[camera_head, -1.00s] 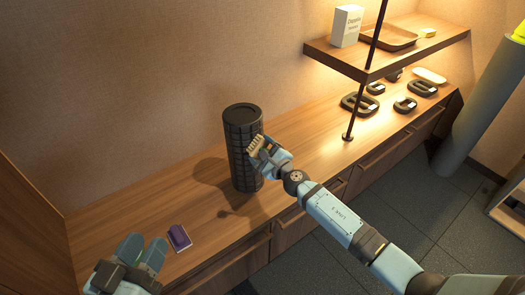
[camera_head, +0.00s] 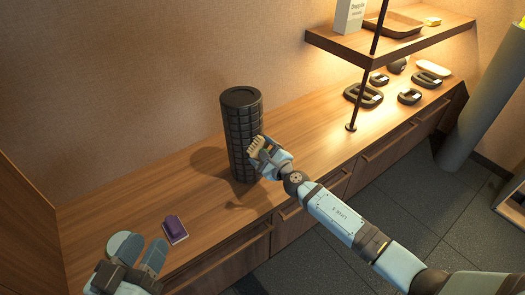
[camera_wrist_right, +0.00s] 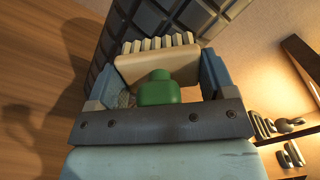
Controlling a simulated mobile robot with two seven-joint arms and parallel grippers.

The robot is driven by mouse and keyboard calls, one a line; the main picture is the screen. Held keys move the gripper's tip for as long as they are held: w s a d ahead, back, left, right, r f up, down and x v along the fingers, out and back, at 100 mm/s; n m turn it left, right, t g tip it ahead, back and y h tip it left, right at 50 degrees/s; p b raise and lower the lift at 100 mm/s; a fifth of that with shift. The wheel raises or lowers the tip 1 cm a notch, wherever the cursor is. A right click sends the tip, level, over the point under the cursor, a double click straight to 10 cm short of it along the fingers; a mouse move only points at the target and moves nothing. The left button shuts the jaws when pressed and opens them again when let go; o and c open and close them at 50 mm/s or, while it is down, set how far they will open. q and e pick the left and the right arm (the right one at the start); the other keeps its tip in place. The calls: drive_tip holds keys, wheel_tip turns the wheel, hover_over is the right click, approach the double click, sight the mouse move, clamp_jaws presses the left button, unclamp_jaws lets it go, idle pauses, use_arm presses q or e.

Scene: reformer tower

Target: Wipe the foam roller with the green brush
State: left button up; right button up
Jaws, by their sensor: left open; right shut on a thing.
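The foam roller (camera_head: 241,130) is a black, grid-textured cylinder standing upright on the wooden counter. My right gripper (camera_head: 262,151) is at its right side, shut on the green brush. The brush (camera_wrist_right: 157,88) shows a green handle end and a cream head with bristles in the right wrist view. The bristles point at the roller (camera_wrist_right: 185,20) and are at or very near its surface; I cannot tell whether they touch. My left gripper (camera_head: 139,252) is open and empty at the lower left, in front of the counter.
A purple block-like item (camera_head: 174,230) lies on the counter near my left gripper. A shelf (camera_head: 390,38) on dark posts holds a white box (camera_head: 349,16) and a tray (camera_head: 392,26). Several dark weights (camera_head: 363,95) lie under it.

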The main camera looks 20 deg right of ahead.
drive_tip(key=shift+s+f+b, duration=0.1)
drive_tip(key=shift+f+b, duration=4.55)
drive_tip(key=shift+f, duration=0.25)
drive_tip(key=shift+s+r, duration=0.1)
drive_tip(key=p+v, duration=0.1)
drive_tip(key=v, duration=0.3)
drive_tip(key=shift+v, duration=0.95)
drive_tip(key=v, duration=0.3)
drive_tip(key=shift+d, duration=0.1)
